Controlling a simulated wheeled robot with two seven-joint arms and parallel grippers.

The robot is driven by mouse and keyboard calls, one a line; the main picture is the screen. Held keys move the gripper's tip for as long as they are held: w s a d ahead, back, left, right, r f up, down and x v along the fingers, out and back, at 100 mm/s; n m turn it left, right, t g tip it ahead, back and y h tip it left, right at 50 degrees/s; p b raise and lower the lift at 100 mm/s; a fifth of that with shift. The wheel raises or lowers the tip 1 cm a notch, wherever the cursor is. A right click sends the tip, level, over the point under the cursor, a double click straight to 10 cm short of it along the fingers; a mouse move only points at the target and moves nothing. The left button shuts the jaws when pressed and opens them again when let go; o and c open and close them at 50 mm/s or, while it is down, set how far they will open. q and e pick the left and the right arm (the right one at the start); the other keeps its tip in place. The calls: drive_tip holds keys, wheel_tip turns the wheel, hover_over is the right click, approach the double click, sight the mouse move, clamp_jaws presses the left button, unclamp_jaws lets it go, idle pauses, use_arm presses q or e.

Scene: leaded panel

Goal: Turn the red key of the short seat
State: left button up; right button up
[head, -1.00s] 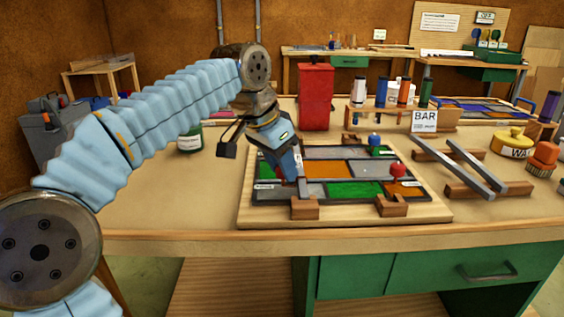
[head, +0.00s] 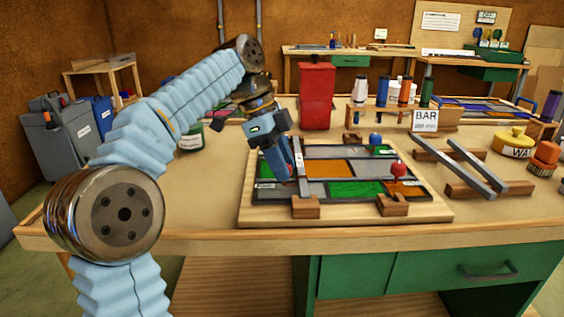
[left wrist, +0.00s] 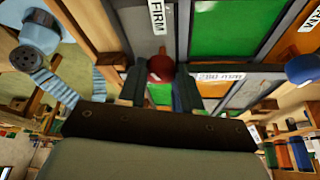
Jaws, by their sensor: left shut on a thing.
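The leaded panel lies on a wooden board (head: 430,212) on the bench, with green, orange and grey panes (head: 330,167). My left gripper (head: 283,172) is over the panel's left side, pointing down. In the left wrist view its two fingers (left wrist: 160,88) stand on either side of a red round-headed key (left wrist: 160,67), shut on it. In the head view the gripper hides this key. Another red key (head: 398,170) stands at the panel's right, and a blue key (head: 375,138) behind it. I cannot tell which seat is the short one. My right gripper is out of view.
Wooden blocks (head: 305,207) sit at the board's front edge; a grey bar (head: 301,172) runs back from one. A red box (head: 316,97) stands behind the panel. Grey bars on wooden rests (head: 475,190) lie to the right.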

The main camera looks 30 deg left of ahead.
use_arm(q)
drive_tip(key=m+g, duration=0.2)
drive_tip(key=m, duration=0.4)
drive_tip(key=shift+w, duration=0.15)
idle(0.4)
drive_tip(key=o, duration=1)
drive_tip(key=shift+o, duration=0.2)
